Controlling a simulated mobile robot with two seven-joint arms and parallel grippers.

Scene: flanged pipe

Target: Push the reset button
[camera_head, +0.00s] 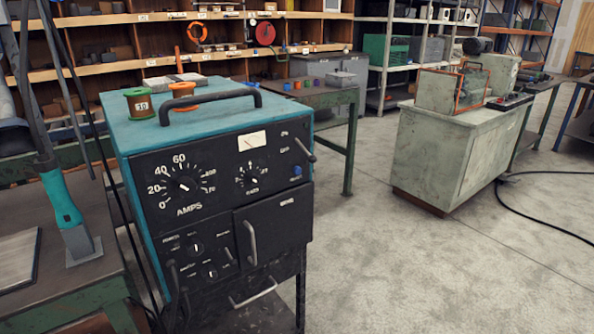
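A teal welding machine (230,190) with a black front panel stands in the left half of the head view. A small blue button (297,171) sits at the right side of the panel, below a toggle lever (305,150). Its label is too small to read, so I cannot confirm it is the reset button. A large AMPS dial (184,184) and a smaller dial (252,175) are to its left. Nothing covers or touches the blue button. Neither of my grippers is in the picture.
A black handle (210,100) and two spools (138,103) are on the machine's top. A green-edged bench (70,290) with a teal-handled tool (62,205) is at left. A grey cabinet (445,155) stands at right. The floor (430,270) at front right is clear.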

